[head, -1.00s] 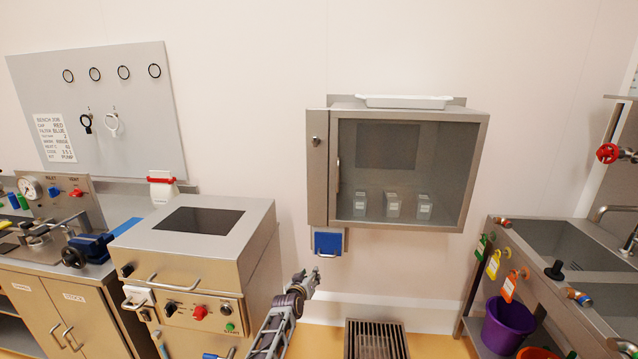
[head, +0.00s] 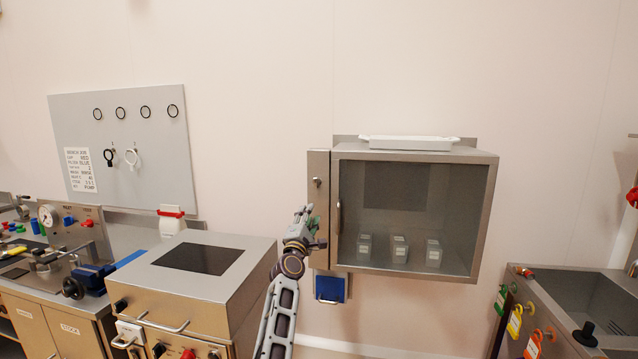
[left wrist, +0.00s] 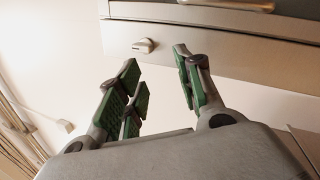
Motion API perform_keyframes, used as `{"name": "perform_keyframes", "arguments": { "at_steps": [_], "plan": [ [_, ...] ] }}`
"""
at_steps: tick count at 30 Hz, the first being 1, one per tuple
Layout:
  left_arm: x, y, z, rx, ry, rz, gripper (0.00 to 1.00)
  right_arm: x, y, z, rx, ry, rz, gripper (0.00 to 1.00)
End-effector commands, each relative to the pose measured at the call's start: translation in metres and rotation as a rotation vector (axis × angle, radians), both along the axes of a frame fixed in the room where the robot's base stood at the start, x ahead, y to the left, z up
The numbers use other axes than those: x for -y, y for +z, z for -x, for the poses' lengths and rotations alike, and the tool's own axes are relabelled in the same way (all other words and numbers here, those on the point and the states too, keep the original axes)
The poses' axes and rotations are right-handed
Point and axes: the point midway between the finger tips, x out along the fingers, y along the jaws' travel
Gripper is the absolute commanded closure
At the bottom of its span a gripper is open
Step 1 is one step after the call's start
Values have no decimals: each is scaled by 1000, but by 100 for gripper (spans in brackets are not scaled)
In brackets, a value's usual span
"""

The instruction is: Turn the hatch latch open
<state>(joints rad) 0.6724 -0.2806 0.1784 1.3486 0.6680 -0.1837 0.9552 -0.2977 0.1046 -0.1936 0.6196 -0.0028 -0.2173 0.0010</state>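The hatch is a steel wall cabinet (head: 488,215) with a clear front and a vertical bar handle (head: 338,218). A small silver latch knob (head: 317,183) sits high on the narrow panel at its left. In the left wrist view the latch (left wrist: 144,45) lies flat on the grey panel, just beyond the fingertips and apart from them. My left gripper (head: 308,212) points up, just below and left of the latch. In the left wrist view the left gripper (left wrist: 158,72) is open, with green-padded fingers spread and nothing between them. My right gripper is not in view.
Several small grey containers (head: 399,250) stand inside the cabinet, and a white tray (head: 405,142) lies on top. A blue box (head: 330,289) hangs under the panel. A steel machine (head: 215,265) stands at the left, a sink bench (head: 560,290) at the right.

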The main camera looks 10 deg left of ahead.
Motion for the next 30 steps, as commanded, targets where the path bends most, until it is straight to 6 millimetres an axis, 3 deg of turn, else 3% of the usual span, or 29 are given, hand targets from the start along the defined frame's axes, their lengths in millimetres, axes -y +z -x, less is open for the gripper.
{"name": "perform_keyframes", "arguments": {
  "at_steps": [10,20,30],
  "plan": [
    [-12,34,13,52,-142,451,64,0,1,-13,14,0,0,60],
    [-13,38,15,46,-283,831,64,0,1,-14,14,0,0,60],
    [-13,38,15,32,-382,1106,64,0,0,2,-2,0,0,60]
  ]
}}
